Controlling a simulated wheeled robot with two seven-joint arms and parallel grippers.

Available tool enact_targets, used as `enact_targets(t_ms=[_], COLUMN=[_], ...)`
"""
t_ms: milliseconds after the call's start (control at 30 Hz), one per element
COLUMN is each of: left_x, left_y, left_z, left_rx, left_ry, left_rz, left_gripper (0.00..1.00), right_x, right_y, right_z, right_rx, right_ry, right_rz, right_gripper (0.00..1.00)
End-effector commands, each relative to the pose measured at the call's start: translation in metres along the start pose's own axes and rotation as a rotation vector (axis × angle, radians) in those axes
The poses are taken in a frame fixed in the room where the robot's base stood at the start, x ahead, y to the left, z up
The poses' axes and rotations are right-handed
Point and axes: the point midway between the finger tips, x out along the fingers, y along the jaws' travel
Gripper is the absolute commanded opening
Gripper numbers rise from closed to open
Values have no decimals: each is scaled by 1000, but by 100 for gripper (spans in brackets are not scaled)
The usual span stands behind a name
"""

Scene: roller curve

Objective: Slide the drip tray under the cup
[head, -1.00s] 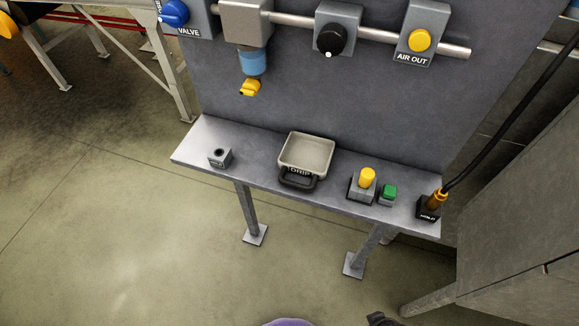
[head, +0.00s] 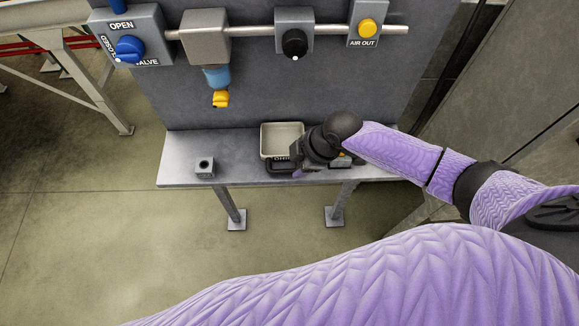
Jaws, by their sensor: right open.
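The drip tray (head: 282,128) is a light beige shallow box with a black handle at its front, on the grey shelf. The cup (head: 215,78) appears to be the blue bowl under the grey block on the pipe, with a yellow drain piece (head: 221,99) below it. The tray stands to the right of the cup, not beneath it. My right gripper (head: 297,165) is open at the right front of the tray, by its handle. My arm hides the tray's right part, and I cannot tell whether the fingers touch the handle. My left gripper is not in view.
A blue valve knob (head: 130,49), a black knob (head: 294,44) and a yellow button (head: 367,28) are above.

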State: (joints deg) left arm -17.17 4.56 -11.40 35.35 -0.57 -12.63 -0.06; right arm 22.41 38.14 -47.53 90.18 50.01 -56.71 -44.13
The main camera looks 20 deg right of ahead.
Motion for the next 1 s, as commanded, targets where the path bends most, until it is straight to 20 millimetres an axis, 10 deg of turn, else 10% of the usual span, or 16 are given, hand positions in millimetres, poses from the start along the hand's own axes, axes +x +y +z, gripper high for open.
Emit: enact_targets(t_ms=[200, 567, 833, 1000], left_x=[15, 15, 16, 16], left_y=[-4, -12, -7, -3], left_z=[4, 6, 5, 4], left_rx=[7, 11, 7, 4], left_ry=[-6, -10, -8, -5], left_rz=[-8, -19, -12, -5], left_gripper=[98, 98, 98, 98], right_x=[39, 44, 44, 44], right_y=[0, 0, 0, 0], right_z=[0, 0, 0, 0], right_rx=[3, 2, 2, 3], right_ry=[0, 0, 0, 0], right_rz=[0, 1, 1, 1], right_gripper=[56, 56, 0, 0])
